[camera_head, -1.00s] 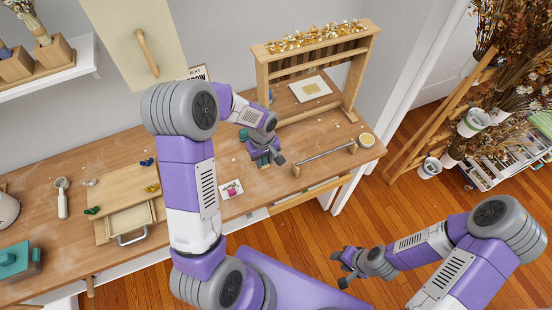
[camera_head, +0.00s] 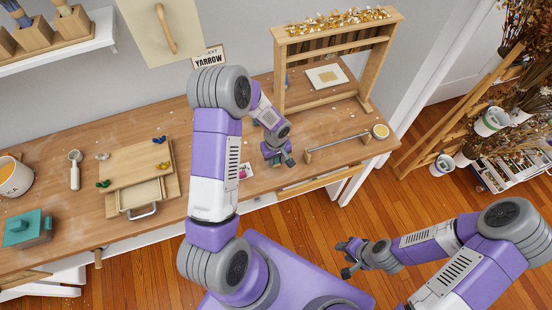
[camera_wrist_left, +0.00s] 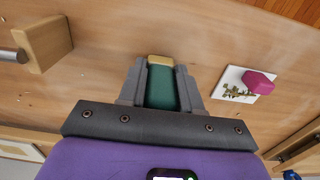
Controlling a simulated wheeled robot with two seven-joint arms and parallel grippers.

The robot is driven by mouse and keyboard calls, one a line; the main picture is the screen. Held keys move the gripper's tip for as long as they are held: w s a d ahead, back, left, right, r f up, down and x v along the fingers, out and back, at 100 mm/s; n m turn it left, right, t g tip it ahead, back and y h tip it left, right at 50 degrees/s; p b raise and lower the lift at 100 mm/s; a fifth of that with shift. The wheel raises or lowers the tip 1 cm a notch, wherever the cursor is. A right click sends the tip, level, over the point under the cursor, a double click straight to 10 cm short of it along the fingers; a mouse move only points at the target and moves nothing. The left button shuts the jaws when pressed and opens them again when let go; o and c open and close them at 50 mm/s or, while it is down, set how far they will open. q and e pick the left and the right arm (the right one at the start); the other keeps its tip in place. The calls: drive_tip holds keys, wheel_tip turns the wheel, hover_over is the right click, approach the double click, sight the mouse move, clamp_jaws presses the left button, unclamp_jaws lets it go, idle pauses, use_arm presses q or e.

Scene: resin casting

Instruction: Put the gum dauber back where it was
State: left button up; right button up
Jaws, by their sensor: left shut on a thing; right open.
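The gum dauber, a dark green piece with a pale tan end, shows between the fingers in the left wrist view (camera_wrist_left: 160,90). My left gripper (camera_head: 280,156) is shut on it over the front part of the workbench, and its fingers also show in the left wrist view (camera_wrist_left: 163,82). The tan end points away from the palm. I cannot tell whether the dauber touches the bench. In the head view the fingers mostly hide it. My right gripper (camera_head: 347,258) is open and empty, out over the floor in front of the bench.
A metal rod on two wooden blocks (camera_head: 338,144) lies right of my left gripper. A white card (camera_wrist_left: 234,84) with a pink piece (camera_wrist_left: 259,82) lies beside it. A wooden frame (camera_head: 279,75) stands behind.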

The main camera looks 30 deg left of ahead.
use_arm(q)
drive_tip(key=shift+f, duration=0.2)
drive_tip(key=o, duration=1)
drive_tip(key=shift+o, duration=0.2)
